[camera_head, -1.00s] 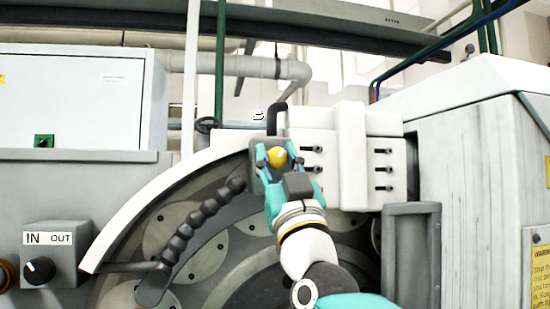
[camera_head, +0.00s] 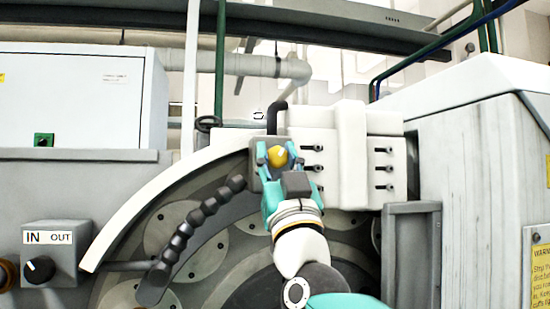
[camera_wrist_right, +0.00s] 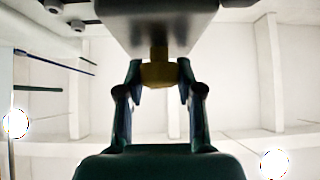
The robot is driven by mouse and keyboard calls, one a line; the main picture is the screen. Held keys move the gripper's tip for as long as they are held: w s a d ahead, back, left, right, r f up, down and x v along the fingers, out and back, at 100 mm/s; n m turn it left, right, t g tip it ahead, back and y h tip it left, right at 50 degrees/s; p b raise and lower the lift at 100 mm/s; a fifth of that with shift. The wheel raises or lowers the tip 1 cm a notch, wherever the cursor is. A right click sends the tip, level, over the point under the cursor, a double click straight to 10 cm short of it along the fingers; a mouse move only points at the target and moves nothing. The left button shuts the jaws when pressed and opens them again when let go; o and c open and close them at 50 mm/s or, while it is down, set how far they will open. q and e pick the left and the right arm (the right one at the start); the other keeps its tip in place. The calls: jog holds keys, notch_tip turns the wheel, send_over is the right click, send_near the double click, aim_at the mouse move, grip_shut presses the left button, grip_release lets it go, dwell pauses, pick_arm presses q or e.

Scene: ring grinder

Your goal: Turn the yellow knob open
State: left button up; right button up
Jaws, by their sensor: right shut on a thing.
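The yellow knob (camera_head: 278,156) sits on the front of a grey box (camera_head: 257,144) on the grinder, with a pale mark on its face. My right gripper (camera_head: 277,158) reaches up to it with teal fingers on both sides of the knob, shut on it. In the right wrist view the yellow knob (camera_wrist_right: 159,74) hangs under the grey box (camera_wrist_right: 158,22), between the fingertips of the right gripper (camera_wrist_right: 160,76). Exact contact of the fingertips is hard to see there. My left gripper is not in view.
A white block (camera_head: 345,155) with several black levers stands right of the knob. A segmented black hose (camera_head: 195,225) curves at left. A control box marked IN and OUT (camera_head: 55,258) is at lower left. A large grey cabinet (camera_head: 475,190) bounds the right side.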

jog(key=shift+f+m+h, duration=0.1)
jog(key=shift+m+h, duration=0.3)
jog(key=shift+m, duration=0.1)
jog(key=m+h+p, duration=0.1)
jog(key=m+h, duration=0.6)
jog(key=shift+a+m+h+p, duration=0.1)
jog(key=shift+m+h+p, duration=0.2)
jog(key=shift+m+p, duration=0.1)
jog(key=shift+w+m+g+h+p, duration=0.1)
jog(key=shift+m+g+h+p, duration=0.5)
jog(key=shift+m+h, duration=1.5)
jog(key=shift+f+m+g, duration=0.1)
jog(key=shift+m+g, duration=0.2)
jog(key=shift+m, duration=0.2)
jog(key=o, duration=1.2)
jog(key=shift+s, duration=0.2)
jog(key=v, duration=1.1)
jog(key=shift+s+f, duration=0.25)
jog(key=shift+f, duration=0.05)
